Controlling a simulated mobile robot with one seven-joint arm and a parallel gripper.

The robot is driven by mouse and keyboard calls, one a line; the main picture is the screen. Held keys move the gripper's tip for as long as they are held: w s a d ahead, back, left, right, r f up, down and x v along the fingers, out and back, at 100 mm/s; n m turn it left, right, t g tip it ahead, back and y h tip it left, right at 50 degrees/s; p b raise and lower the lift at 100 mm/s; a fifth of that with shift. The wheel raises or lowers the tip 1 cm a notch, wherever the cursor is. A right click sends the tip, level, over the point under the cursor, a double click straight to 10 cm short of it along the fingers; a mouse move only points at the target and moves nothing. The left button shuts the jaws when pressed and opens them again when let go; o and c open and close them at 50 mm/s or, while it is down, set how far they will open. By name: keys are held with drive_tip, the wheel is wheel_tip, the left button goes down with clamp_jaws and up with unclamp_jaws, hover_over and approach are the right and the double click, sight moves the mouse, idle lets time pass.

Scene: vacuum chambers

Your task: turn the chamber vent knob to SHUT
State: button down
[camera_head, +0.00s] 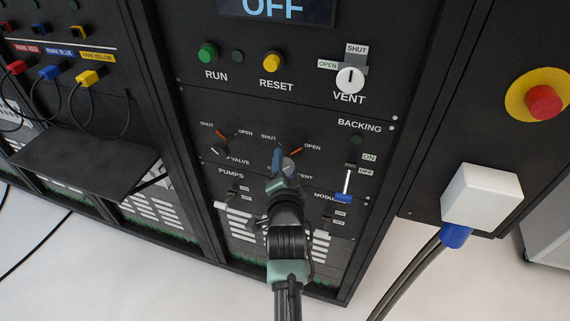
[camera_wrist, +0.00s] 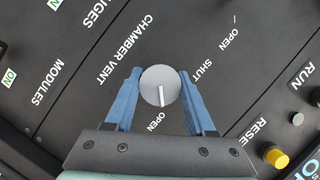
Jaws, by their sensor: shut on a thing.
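The chamber vent knob (camera_wrist: 160,87) is a round grey dial on the black panel. In the wrist view its white pointer line points down the picture, toward the nearby OPEN label (camera_wrist: 157,122). The SHUT label (camera_wrist: 202,71) lies to the upper right of the knob. My gripper (camera_wrist: 159,82) has its two blue fingers on opposite sides of the knob, shut on it. In the head view my gripper (camera_head: 281,165) reaches up to the panel and covers much of the knob and part of its lettering. The head view also shows its SHUT label (camera_head: 268,138) and OPEN label (camera_head: 312,148).
A valve knob (camera_head: 216,150) sits to the left. A backing lever with a blue end (camera_head: 344,197) stands to the right. Pump switches (camera_head: 232,196) are below left. The VENT switch (camera_head: 350,80), the yellow RESET button (camera_head: 272,62) and the green RUN button (camera_head: 208,53) are above.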

drive_tip(key=n+g+h+p, duration=0.1)
drive_tip(key=n, duration=0.1)
drive_tip(key=shift+r+n, duration=0.1)
drive_tip(key=shift+n, duration=0.2)
drive_tip(key=n+g+h+b, duration=0.1)
drive_tip(key=n+h, duration=0.1)
drive_tip(key=n, duration=0.1)
drive_tip(key=shift+n, duration=0.3)
drive_tip(key=n+h+b, duration=0.1)
drive_tip(key=n+h, duration=0.1)
drive_tip(key=n, duration=0.1)
drive_tip(key=shift+f+g+h+b, duration=0.2)
drive_tip(key=shift+g+h+b, duration=0.1)
drive_tip(key=shift+g+b, duration=0.1)
drive_tip(key=shift+n+h+b, duration=0.85)
drive_tip(key=shift+n+h, duration=0.15)
drive_tip(key=shift+n, duration=0.4)
drive_tip(key=shift+r, duration=0.1)
drive_tip(key=shift+c, duration=1.3)
unclamp_jaws()
